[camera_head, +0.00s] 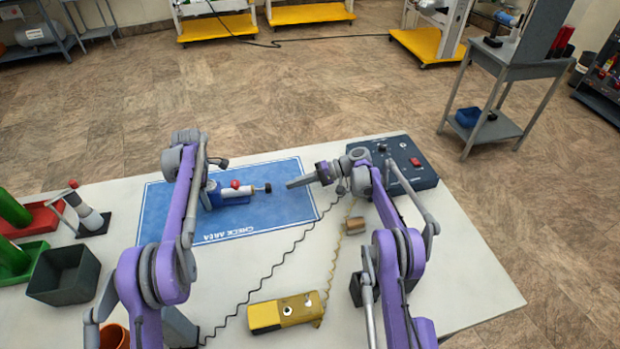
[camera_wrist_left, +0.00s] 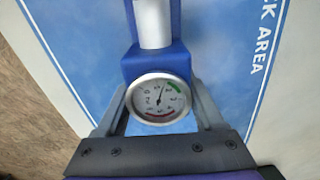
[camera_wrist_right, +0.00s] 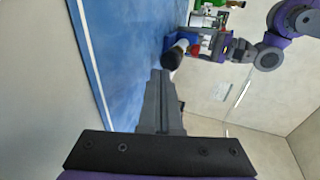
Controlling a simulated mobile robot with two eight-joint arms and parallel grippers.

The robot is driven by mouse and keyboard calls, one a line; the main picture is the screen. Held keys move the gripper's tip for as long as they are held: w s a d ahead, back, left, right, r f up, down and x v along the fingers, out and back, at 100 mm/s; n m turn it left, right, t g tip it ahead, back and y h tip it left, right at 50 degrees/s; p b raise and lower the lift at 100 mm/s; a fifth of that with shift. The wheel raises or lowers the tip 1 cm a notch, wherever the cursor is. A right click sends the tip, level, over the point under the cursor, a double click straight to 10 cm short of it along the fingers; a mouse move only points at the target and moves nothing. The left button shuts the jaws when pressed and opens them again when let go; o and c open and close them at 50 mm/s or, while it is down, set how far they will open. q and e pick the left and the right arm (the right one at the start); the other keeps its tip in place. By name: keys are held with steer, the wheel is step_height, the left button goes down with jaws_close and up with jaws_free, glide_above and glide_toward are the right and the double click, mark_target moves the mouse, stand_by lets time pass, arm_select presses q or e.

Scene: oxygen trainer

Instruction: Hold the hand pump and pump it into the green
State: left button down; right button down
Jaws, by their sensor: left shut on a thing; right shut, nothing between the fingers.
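The hand pump lies on the blue check area mat (camera_head: 285,212), with a blue body (camera_head: 212,196), silver barrel (camera_head: 243,190), red part (camera_head: 235,184) and black end knob (camera_head: 267,187). My left gripper (camera_wrist_left: 159,92) is shut on the blue body, its fingers either side of the round gauge (camera_wrist_left: 150,101). The gauge needle points almost straight up in the left wrist view, left of the green arc (camera_wrist_left: 174,87). My right gripper (camera_head: 290,184) is shut and empty, pointing at the knob from the right. The right wrist view shows the knob (camera_wrist_right: 174,55) just beyond its fingertips.
A dark blue control box (camera_head: 418,172) stands at the back right. A yellow device (camera_head: 284,312) with coiled cables lies in front. A dark bin (camera_head: 64,276), a red tray (camera_head: 40,219) and a green tray (camera_head: 28,268) are at left. The table's front centre has bare room.

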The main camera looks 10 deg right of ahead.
mark_target(269, 185)
steer(key=shift+a, duration=2.1)
steer(key=shift+a, duration=0.1)
steer(key=shift+s+a, duration=0.1)
steer(key=shift+a, duration=1.8)
arm_select(q)
steer(key=shift+d, duration=0.15)
arm_select(e)
steer(key=shift+d, duration=0.1)
steer(key=v, duration=0.9)
steer(key=f+v, duration=0.1)
steer(key=v, duration=0.4)
steer(key=shift+d, duration=0.1)
arm_select(q)
jaws_free()
